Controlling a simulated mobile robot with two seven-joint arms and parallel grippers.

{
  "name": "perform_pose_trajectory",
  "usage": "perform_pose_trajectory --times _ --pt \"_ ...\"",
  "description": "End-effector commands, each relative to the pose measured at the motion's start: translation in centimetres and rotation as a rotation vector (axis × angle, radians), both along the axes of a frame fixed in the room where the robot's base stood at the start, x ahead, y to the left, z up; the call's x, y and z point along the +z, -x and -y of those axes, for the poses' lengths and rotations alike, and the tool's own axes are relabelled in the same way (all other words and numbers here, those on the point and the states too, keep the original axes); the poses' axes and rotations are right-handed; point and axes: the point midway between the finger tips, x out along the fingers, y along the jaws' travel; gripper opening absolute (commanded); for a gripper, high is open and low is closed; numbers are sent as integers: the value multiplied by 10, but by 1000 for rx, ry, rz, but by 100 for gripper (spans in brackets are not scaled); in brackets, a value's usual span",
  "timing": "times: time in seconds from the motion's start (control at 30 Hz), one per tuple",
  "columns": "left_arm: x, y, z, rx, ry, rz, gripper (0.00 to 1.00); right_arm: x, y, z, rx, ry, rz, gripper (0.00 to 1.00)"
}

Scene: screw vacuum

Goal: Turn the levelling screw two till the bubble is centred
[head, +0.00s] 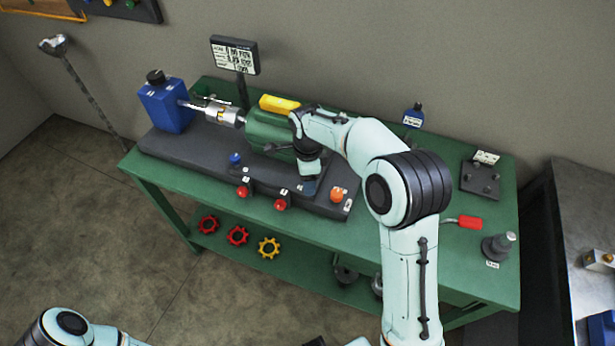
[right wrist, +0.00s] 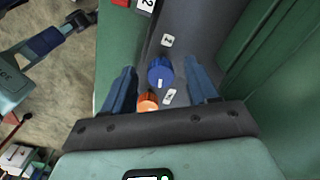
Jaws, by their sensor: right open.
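A red screw knob (head: 281,204) sits on the front edge of the dark base plate (head: 180,152). Part of a red knob (right wrist: 120,3) shows at the top edge of the right wrist view, beside a label reading 2 (right wrist: 147,5). My right gripper (right wrist: 160,85) is open over the right part of the base plate; it also shows in the head view (head: 309,186). A blue knob (right wrist: 160,72) shows between its fingers, not gripped. An orange knob (right wrist: 148,102) is close by. No bubble can be made out. My left gripper is out of view.
Another red knob (head: 243,191) stands to the left. The green motor (head: 268,128) and blue tank (head: 168,104) stand on the base plate. A red-handled tool (head: 468,222) lies on the green bench. Red and yellow handwheels (head: 238,235) rest on the lower shelf.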

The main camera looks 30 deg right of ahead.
Motion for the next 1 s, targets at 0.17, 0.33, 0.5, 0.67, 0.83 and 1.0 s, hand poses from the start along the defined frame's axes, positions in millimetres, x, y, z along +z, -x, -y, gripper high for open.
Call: perform_pose_trajectory --times 0.17,0.33,0.5,0.67,0.83,1.0 --pt "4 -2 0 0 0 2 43 26 -1 0 0 0 6 58" --pt "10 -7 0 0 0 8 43 66 -2 0 0 0 9 58" --pt "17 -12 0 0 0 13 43 102 -2 0 0 0 8 58" --pt "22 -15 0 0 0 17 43 124 -1 0 0 1 5 58" --pt "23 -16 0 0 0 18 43 132 0 0 0 0 2 58" --pt "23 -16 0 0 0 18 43 133 0 0 0 1 2 58"
